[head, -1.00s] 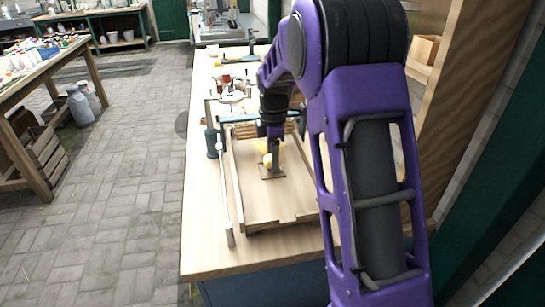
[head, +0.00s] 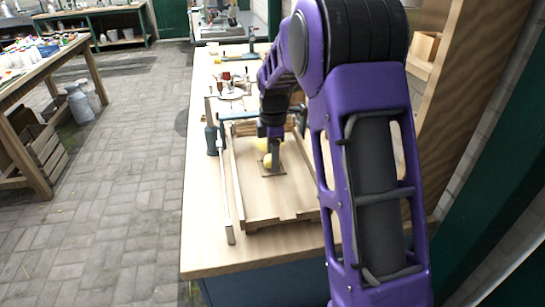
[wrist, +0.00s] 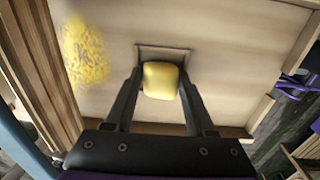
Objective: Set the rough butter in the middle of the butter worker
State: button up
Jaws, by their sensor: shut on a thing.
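The rough butter (wrist: 161,80), a smooth yellow lump, is between the fingers of my gripper (wrist: 160,84) in the wrist view. My gripper is shut on it. In the head view the butter (head: 267,161) shows beside my gripper (head: 273,168). Both are over the pale wooden bed of the butter worker (head: 262,207), near a thin square outline (wrist: 170,50) on that bed. I cannot tell whether the butter touches the bed. The butter's far side is hidden.
A grainy yellow patch (wrist: 84,50) lies on the bed at the left in the wrist view. Wooden rails edge the butter worker, with a teal clamp-like part (head: 211,140) on its left. Several tools stand farther back on the bench (head: 200,235). The bench front is clear.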

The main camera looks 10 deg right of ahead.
jog(key=o, duration=1.3)
jog(key=c, duration=0.3)
jog(key=shift+c, duration=0.2)
jog(key=shift+s+r+p, duration=0.2)
jog(key=shift+r+p, duration=1.75)
jog(key=shift+r, duration=1.15)
